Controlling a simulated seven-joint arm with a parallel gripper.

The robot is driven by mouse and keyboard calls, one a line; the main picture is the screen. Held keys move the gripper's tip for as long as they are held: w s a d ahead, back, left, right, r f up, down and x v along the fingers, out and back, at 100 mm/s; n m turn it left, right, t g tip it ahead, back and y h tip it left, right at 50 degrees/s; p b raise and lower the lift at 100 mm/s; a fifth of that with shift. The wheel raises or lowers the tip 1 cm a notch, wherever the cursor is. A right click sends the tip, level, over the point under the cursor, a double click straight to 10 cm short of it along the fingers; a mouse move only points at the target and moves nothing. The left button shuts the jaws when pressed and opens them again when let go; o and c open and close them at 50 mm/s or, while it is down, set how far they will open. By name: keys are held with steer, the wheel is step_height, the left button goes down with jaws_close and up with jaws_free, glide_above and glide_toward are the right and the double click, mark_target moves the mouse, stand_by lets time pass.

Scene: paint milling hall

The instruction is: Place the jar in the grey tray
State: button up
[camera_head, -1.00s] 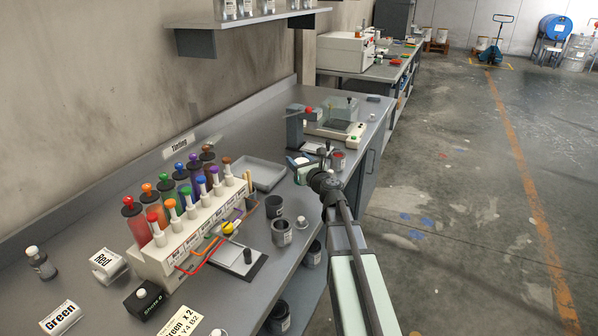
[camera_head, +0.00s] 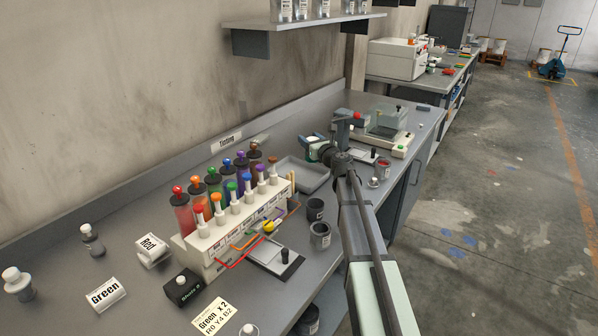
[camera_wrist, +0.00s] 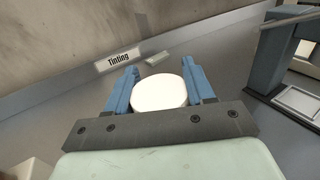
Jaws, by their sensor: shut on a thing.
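My gripper (camera_head: 315,149) is shut on the jar (camera_wrist: 158,92). In the wrist view its round white top shows between the two blue fingers (camera_wrist: 160,72), and the rest of it is hidden. In the head view only a small pale part of the jar (camera_head: 312,139) shows at the fingers. The grey tray (camera_head: 303,177) lies shallow and empty-looking on the bench, behind the rack. My gripper is just beyond the tray's far right side in the picture. I cannot tell its exact height. I cannot make out the tray in the wrist view.
A rack of coloured tinting bottles (camera_head: 240,222) stands left of the tray. Dark cups (camera_head: 320,236) stand nearer the bench edge. A scale (camera_head: 385,137) stands beyond my gripper, beside a grey-blue stand. The wall carries a "Tinting" sign (camera_head: 226,141).

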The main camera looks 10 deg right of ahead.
steer(key=shift+w+f, duration=0.2)
steer(key=shift+f, duration=1.45)
steer(key=shift+w+f, duration=0.2)
steer(key=shift+f, duration=1.45)
steer(key=shift+w+f, duration=0.2)
steer(key=shift+f, duration=1.45)
steer(key=shift+f, duration=0.15)
steer(key=o, duration=1.1)
steer(key=shift+f, duration=0.15)
steer(key=shift+r, duration=0.2)
steer(key=v, duration=1.2)
steer(key=shift+r, duration=0.1)
